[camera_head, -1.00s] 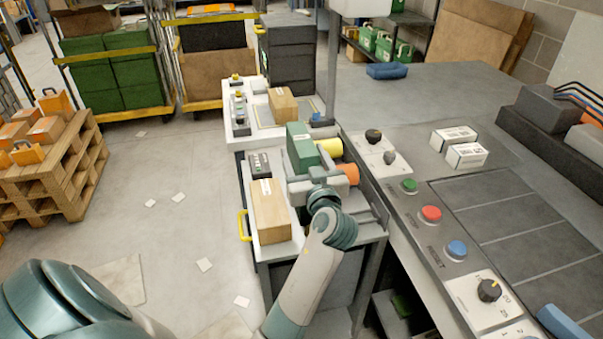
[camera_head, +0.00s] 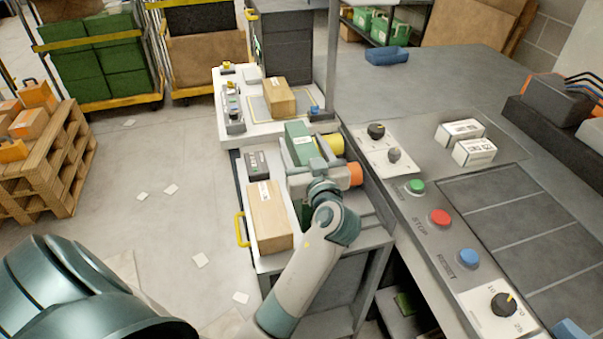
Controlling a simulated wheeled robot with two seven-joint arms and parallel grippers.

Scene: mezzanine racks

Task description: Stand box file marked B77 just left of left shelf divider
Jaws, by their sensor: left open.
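A green upright box (camera_head: 298,140) with a pale label stands on the cart beside the bench. Its marking is too small to read, so I cannot tell whether it is the box file B77. My left gripper (camera_head: 300,172) is open, just on the near side of the green box. I cannot tell whether it touches the box, and its wrist hides part of the cart top. I cannot make out a left shelf divider. My right gripper is not in view.
A cardboard box (camera_head: 268,222) and a dark device (camera_head: 258,162) lie on the cart (camera_head: 270,262). A yellow cylinder (camera_head: 330,145) and an orange one (camera_head: 354,173) lie close right of the gripper. The bench with buttons (camera_head: 440,218) borders the cart on the right. Floor at left is mostly open.

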